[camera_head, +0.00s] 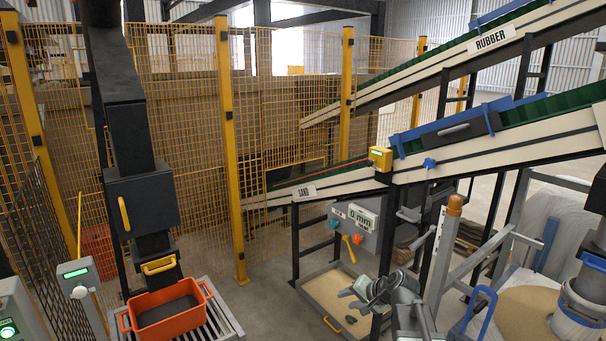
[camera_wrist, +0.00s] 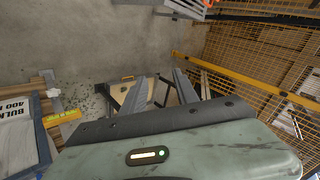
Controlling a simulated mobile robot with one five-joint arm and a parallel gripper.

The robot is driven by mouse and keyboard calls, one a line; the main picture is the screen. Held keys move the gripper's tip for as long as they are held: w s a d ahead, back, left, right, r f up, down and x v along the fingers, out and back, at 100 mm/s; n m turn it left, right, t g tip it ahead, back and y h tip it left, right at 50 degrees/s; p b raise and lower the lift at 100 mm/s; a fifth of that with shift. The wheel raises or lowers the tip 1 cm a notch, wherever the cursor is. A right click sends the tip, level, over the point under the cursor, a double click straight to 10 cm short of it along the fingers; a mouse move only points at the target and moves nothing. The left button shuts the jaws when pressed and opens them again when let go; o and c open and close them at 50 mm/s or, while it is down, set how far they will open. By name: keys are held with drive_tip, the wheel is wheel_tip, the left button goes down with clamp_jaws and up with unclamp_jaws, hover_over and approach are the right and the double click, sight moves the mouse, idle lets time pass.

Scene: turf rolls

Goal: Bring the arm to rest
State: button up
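My gripper (camera_head: 350,298) is grey-green with dark fingers. In the camera_head view it hangs low at centre right, in front of the sand tray (camera_head: 316,288). In the camera_wrist view my gripper (camera_wrist: 160,78) shows two dark fingers standing apart, with nothing visible between them. The gripper's body fills the lower part of that view and hides what is below. Part of my gripper overlaps the sand tray in the camera_head view; I cannot tell the height between them.
An orange bin (camera_head: 165,312) stands on rollers at lower left. The sand conveyor (camera_head: 480,160) and rubber conveyor (camera_head: 440,70) slope across the right. A control box (camera_head: 354,222) hangs under the sand conveyor. Yellow fencing (camera_head: 226,150) runs behind. Bare floor (camera_head: 262,285) lies left of the tray.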

drive_tip(key=s+a+f+n+g+h, duration=0.2)
drive_tip(key=s+a+f+n+g, duration=0.3)
drive_tip(key=s, duration=0.5)
drive_tip(key=s+d+f+n+g+h, duration=0.1)
drive_tip(key=s+d+f+g+h, duration=0.1)
drive_tip(key=s+d, duration=0.4)
drive_tip(key=s+h, duration=0.1)
drive_tip(key=s, duration=0.1)
drive_tip(key=shift+s+d+h, duration=0.3)
